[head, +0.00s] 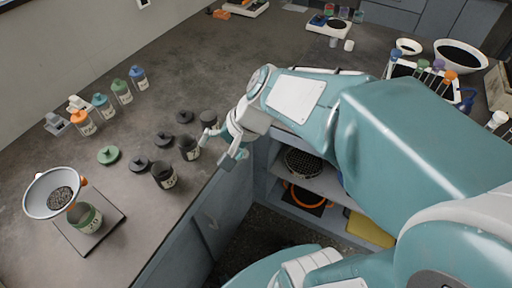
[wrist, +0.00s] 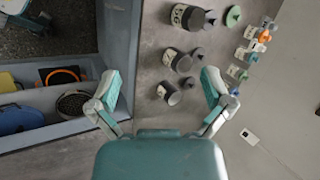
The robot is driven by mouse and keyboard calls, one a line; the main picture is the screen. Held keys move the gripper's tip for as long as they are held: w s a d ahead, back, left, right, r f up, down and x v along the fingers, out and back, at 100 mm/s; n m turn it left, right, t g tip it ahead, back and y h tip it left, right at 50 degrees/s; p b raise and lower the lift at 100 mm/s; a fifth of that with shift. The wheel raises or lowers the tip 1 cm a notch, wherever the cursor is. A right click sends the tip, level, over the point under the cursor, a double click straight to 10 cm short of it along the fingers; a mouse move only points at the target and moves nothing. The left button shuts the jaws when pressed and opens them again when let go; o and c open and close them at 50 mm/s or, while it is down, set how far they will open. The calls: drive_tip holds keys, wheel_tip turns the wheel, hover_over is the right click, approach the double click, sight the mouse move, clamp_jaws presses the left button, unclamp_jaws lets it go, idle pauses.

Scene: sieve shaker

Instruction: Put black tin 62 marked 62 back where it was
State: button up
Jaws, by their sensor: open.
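Three black tins with pale number labels stand in a row on the grey bench: a front tin (head: 163,177), a middle tin (head: 189,151) and a back tin (head: 208,119). They also show in the wrist view as the front (wrist: 185,18), middle (wrist: 179,61) and back (wrist: 168,94) tins. I cannot read for sure which is 62. Black lids (head: 139,164) (head: 164,140) (head: 184,117) lie to their left in the head view. My gripper (head: 214,151) is open and empty at the bench edge, right of the middle tin and touching none. Its spread fingers (wrist: 160,80) frame the wrist view.
Several capped bottles (head: 122,92) line the wall. Open shelves (head: 322,184) hold sieves below the bench. The bench behind the tins is clear.

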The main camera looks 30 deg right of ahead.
drive_tip(key=s+d+r+n+t+h, duration=0.2)
drive_tip(key=s+d+r+n+h, duration=0.3)
drive_tip(key=s+n, duration=0.2)
drive_tip(key=shift+s+r+t+h, duration=0.15)
drive_tip(key=shift+s+t+h, duration=0.15)
drive_tip(key=shift+s+h, duration=0.15)
idle(1.1)
